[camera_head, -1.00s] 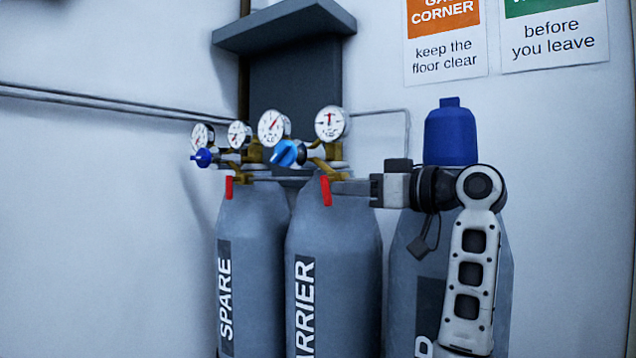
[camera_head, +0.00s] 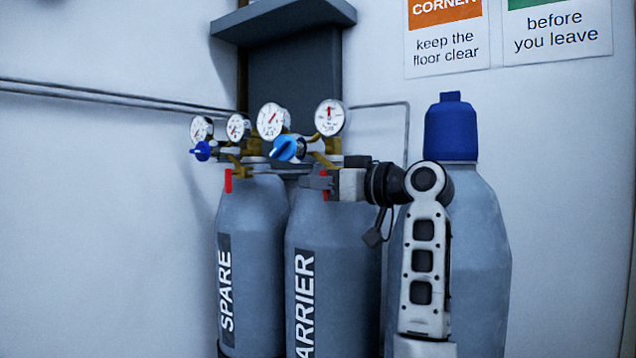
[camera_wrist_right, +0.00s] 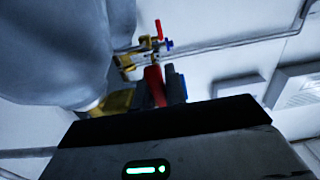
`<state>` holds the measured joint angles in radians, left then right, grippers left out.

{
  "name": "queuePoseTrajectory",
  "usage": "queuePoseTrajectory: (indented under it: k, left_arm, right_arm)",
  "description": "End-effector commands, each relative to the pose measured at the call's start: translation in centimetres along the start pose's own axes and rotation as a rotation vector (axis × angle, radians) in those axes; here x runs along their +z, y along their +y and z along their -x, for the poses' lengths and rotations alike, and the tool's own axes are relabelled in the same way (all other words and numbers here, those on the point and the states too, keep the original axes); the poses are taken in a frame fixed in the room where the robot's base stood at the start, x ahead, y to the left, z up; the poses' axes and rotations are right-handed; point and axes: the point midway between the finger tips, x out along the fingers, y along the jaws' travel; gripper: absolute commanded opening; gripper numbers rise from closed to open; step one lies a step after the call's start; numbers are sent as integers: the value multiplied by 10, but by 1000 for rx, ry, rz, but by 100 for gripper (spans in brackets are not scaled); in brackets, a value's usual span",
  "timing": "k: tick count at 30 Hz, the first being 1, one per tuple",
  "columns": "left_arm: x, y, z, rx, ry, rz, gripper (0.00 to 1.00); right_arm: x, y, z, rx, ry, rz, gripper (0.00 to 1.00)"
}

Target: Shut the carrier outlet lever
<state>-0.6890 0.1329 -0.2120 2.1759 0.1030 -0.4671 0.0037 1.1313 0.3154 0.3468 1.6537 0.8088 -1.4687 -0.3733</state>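The carrier cylinder (camera_head: 330,250) is grey, with a brass regulator, two gauges and a blue knob (camera_head: 288,148) on top. Its red outlet lever (camera_head: 324,195) hangs down, partly hidden behind my right gripper (camera_head: 312,183). My right gripper comes in from the right, its fingers crossing the lever at its middle. In the right wrist view the red lever (camera_wrist_right: 154,86) stands close beside the dark fingertips (camera_wrist_right: 162,90). I cannot tell whether the fingers are parted or press on it. My left gripper is not in view.
The spare cylinder (camera_head: 250,250) stands to the left, with its own red lever (camera_head: 228,181) and blue knob (camera_head: 202,151). A blue-capped cylinder (camera_head: 480,240) stands to the right, behind my right arm. A grey shelf (camera_head: 285,20) and wall pipes (camera_head: 110,96) are behind.

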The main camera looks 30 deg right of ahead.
Motion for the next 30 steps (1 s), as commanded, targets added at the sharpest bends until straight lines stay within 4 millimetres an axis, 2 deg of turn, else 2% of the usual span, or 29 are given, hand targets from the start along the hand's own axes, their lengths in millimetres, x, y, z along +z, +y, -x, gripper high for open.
queuePoseTrajectory:
  k: [5, 10, 20, 21, 30]
  left_arm:
    - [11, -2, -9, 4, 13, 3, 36]
    - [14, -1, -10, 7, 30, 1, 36]
    - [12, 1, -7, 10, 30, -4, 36]
    - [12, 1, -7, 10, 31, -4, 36]
    - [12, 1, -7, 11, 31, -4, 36]
  right_arm:
    - [8, 0, -2, -1, 88, 0, 0]
    - [3, 0, -3, -1, 203, 0, 0]
    - [-2, 0, -3, -1, 224, 0, 0]
    - [-2, 0, -3, -1, 224, 0, 21]
    - [-2, 0, -2, 0, 224, 0, 22]
